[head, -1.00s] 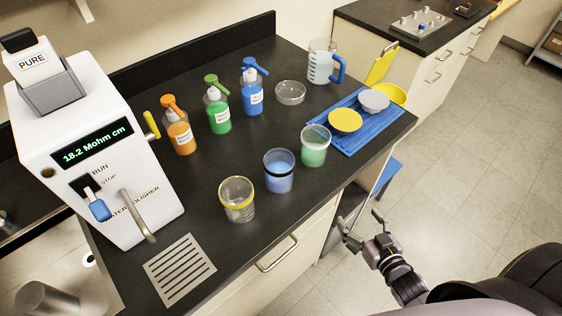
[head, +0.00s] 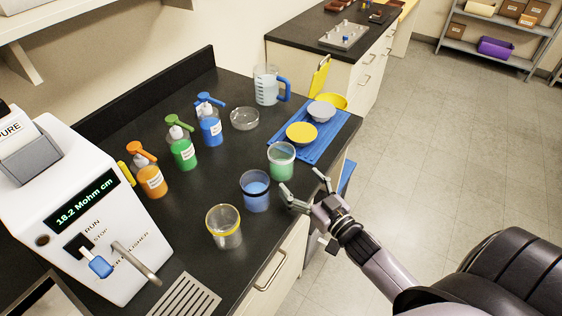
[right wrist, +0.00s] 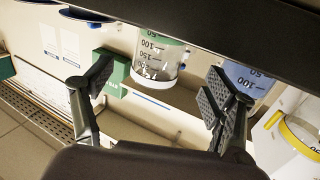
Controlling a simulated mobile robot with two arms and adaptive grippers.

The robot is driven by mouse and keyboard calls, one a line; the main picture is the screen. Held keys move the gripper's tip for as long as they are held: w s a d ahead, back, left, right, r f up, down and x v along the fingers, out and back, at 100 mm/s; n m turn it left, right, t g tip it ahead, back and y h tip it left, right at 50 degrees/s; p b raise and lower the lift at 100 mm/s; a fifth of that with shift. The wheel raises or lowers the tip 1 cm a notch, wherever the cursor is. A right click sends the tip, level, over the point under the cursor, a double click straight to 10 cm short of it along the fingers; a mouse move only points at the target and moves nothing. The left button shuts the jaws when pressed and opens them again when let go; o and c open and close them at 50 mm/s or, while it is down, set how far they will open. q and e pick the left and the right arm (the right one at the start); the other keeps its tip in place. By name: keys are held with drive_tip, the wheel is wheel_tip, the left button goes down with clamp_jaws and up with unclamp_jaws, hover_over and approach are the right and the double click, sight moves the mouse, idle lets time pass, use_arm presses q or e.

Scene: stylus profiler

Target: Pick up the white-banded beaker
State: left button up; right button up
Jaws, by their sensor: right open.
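The white-banded beaker (head: 281,161) holds green liquid and stands upright near the bench's front edge in the head view. In the right wrist view it (right wrist: 157,62) shows upside down, white rim lowest. My right gripper (head: 303,181) is open and empty, just beside the bench edge and in front of this beaker, apart from it. In the right wrist view its two fingers (right wrist: 157,88) stand wide apart, with the beaker between and beyond them. My left gripper is in no view.
Behind are a blue drying mat (head: 325,144) with bowls, a glass dish (head: 244,118), a blue-handled jug (head: 267,85) and pump bottles (head: 182,148).

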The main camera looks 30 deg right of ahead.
sight(288, 169)
drive_tip(key=w, duration=0.2)
drive_tip(key=shift+w+a, duration=0.15)
drive_tip(key=shift+w, duration=0.25)
drive_tip(key=w, duration=0.1)
drive_tip(key=w+p, duration=0.1)
drive_tip(key=w, duration=0.1)
drive_tip(key=w+p, duration=0.1)
drive_tip(key=shift+w+a+r, duration=0.15)
drive_tip(key=shift+w+a, duration=0.15)
drive_tip(key=shift+a, duration=0.05)
drive_tip(key=shift+w, duration=0.3)
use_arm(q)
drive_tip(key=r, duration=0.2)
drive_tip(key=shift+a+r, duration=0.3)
use_arm(e)
drive_tip(key=shift+s, duration=0.1)
drive_tip(key=shift+c, duration=0.9)
drive_tip(key=c, duration=1.2)
